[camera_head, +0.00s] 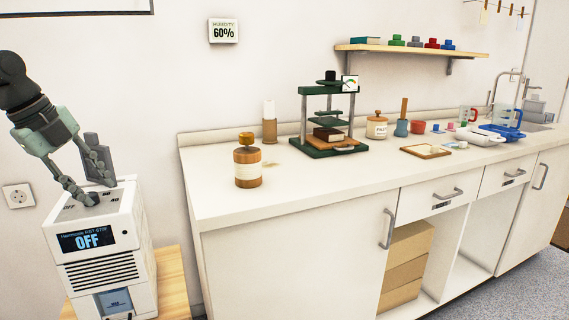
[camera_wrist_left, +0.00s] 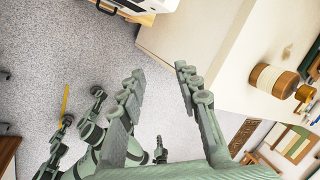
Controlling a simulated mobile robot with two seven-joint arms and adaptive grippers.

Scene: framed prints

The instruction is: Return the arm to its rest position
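My left gripper (camera_head: 97,188) comes in from the left in the head view. It points down at the top of a white boxy device (camera_head: 100,260) whose blue display reads OFF. I cannot tell whether its fingertips touch the device. In the left wrist view my left gripper (camera_wrist_left: 160,82) has its two grey-green fingers spread apart with nothing between them. Jointed grey-green parts of my own body show at the lower left of the wrist view; they may belong to my right gripper, but its state is unclear. The right arm is not in the head view.
A white counter (camera_head: 300,190) fills the middle and right. A wooden jar (camera_head: 248,168) stands near its left end, with a green press (camera_head: 330,135) behind. A shelf (camera_head: 410,48) hangs above. The device stands on a wooden stand (camera_head: 172,285). Open floor (camera_wrist_left: 75,50) shows below.

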